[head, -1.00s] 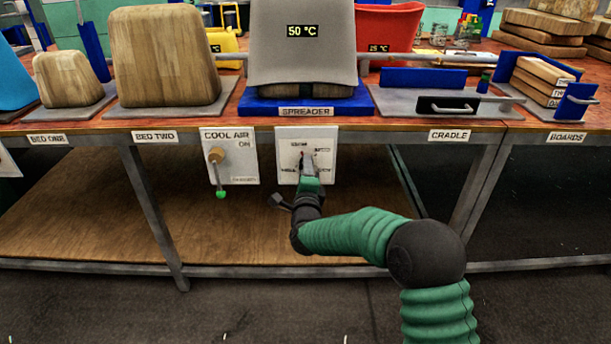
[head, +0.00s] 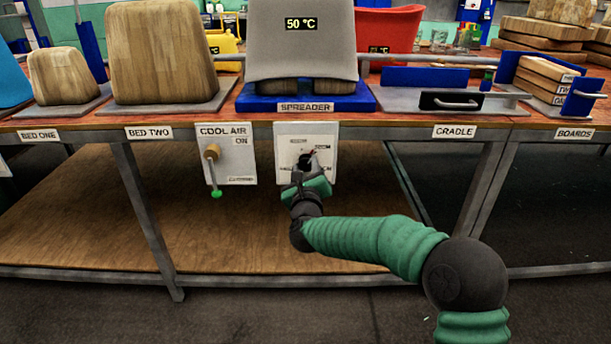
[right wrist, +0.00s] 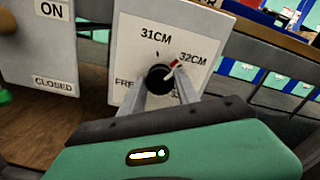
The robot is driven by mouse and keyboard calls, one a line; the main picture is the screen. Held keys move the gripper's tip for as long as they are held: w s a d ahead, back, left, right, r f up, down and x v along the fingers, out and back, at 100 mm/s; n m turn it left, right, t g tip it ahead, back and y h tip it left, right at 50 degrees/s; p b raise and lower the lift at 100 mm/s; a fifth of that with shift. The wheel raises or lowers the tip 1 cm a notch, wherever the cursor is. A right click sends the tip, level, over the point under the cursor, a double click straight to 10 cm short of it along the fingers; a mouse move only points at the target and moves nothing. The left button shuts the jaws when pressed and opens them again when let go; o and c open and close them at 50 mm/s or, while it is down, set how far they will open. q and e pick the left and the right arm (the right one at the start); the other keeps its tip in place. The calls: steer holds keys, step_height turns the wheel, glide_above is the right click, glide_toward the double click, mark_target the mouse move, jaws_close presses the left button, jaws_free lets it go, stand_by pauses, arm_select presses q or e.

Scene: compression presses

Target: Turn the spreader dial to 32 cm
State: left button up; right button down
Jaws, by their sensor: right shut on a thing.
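The spreader dial is a black knob (right wrist: 160,79) on a white panel (head: 320,144) under the SPREADER label (head: 306,107). In the right wrist view its red-and-white pointer is turned up and right, toward the 32CM mark (right wrist: 193,59). The 31CM mark (right wrist: 156,36) is above the knob, and lower marks are partly hidden by the fingers. My right gripper (head: 305,170) is shut on the knob, with one finger on each side, also in the right wrist view (right wrist: 162,88). My left gripper is not in view.
The cool air panel (head: 240,152) with a green-tipped lever (head: 213,178) is just left of the dial panel. A table leg (head: 148,221) stands lower left.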

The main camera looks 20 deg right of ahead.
steer(key=shift+f+m+b, duration=0.25)
steer(key=shift+m+b, duration=0.3)
steer(key=shift+m, duration=0.2)
steer(key=shift+f+m+b, duration=0.25)
steer(key=shift+m+b, duration=0.3)
steer(key=shift+m, duration=0.2)
steer(key=c, duration=1.1)
jaws_free()
steer(key=shift+o, duration=1)
steer(key=shift+r, duration=0.25)
steer(key=shift+s+r, duration=0.15)
steer(key=shift+s, duration=0.05)
steer(key=p+v, duration=0.6)
steer(key=v, duration=1)
steer(key=shift+s, duration=0.2)
